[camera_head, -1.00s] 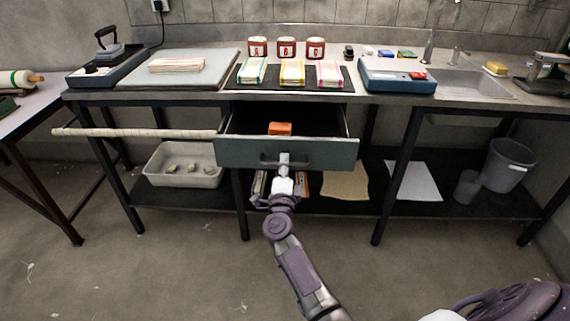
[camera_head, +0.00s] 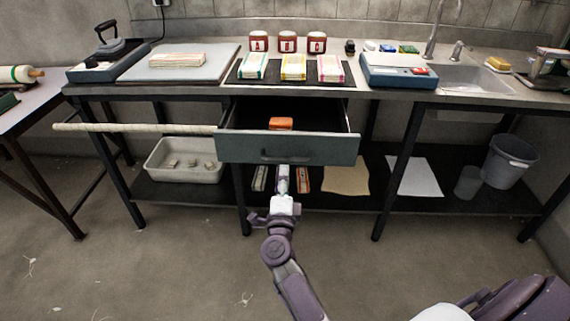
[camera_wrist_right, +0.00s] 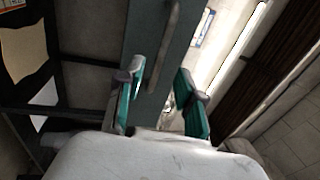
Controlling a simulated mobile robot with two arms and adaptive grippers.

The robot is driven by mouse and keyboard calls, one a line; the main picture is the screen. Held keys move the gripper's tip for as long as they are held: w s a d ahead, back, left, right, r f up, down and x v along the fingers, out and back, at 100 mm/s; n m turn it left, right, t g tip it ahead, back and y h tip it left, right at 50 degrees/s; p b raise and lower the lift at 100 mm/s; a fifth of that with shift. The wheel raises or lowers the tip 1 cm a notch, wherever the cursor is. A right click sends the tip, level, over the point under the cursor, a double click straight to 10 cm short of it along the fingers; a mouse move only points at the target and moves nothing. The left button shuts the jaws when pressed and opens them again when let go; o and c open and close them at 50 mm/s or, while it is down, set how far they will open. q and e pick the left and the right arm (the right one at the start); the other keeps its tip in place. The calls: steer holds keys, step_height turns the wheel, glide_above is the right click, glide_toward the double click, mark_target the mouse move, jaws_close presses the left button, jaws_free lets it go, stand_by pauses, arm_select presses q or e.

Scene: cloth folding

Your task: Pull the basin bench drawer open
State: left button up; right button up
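The drawer of the basin bench stands pulled out, with a dark green front (camera_head: 335,151) and its inside showing. Its bar handle (camera_head: 284,157) is on the middle of the front; the handle also shows in the right wrist view (camera_wrist_right: 169,42). My right gripper (camera_head: 283,178) is just below and in front of the handle, apart from it. In the right wrist view its two green-padded fingers (camera_wrist_right: 160,90) are spread with nothing between them, and the handle lies beyond the tips. My left gripper is not in view.
An orange block (camera_head: 281,123) lies inside the drawer. A pale rod (camera_head: 135,128) sticks out left of it. The lower shelf holds a white tray (camera_head: 185,160) and a grey bucket (camera_head: 508,162). Jars, cloths and a scale (camera_head: 398,72) stand on the bench top. The floor in front is clear.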

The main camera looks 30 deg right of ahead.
steer(key=v, duration=0.5)
steer(key=shift+s+a, duration=0.1)
